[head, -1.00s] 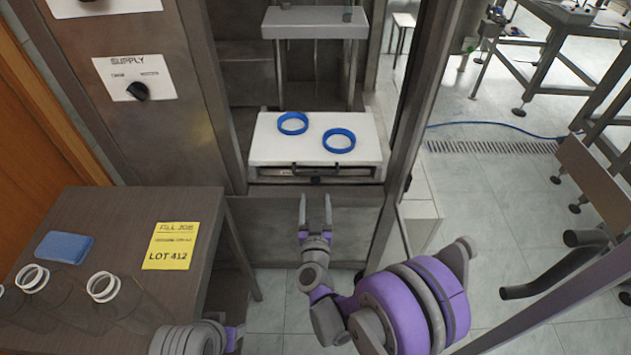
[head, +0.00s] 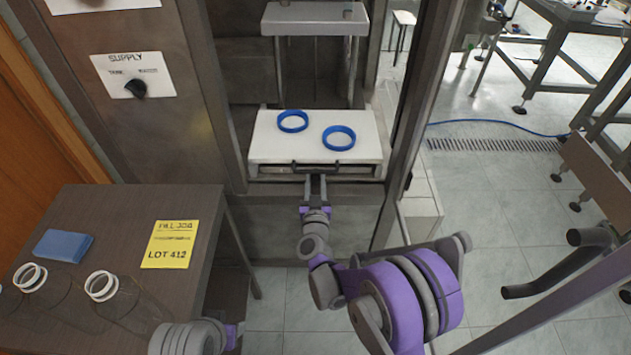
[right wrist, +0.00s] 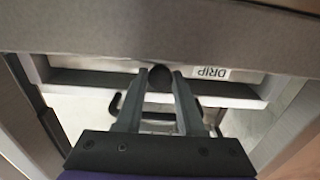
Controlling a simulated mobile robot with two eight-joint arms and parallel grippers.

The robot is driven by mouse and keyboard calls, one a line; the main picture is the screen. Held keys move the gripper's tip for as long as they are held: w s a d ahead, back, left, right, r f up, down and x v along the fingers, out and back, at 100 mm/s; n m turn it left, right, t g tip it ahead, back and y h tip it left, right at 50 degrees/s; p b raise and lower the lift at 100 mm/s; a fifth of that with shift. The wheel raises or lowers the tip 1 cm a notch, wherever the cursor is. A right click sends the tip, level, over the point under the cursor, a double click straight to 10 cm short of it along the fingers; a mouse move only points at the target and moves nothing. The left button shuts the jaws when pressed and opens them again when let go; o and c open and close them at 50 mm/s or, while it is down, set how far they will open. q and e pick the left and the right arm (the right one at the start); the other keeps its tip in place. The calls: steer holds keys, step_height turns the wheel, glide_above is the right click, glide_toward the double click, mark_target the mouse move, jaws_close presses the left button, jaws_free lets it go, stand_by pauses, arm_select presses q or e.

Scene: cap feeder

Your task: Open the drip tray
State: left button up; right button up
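The drip tray front (right wrist: 110,66) is a pale narrow strip in the right wrist view, with an upside-down "DRIP" label (right wrist: 210,73). A round black knob (right wrist: 160,78) stands on it. No open gap shows at the tray. My left gripper (head: 232,337) shows only partly at the bottom; its fingers are unclear.
A white-topped unit (head: 265,150) with two blue rings (head: 338,138) sits above the tray, between metal posts. A side table (head: 120,225) at left holds clear bottles (head: 125,300), a blue block (head: 64,246) and a yellow card (head: 170,244). Floor is clear below the cabinet.

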jaws_close()
stand_by(1.0)
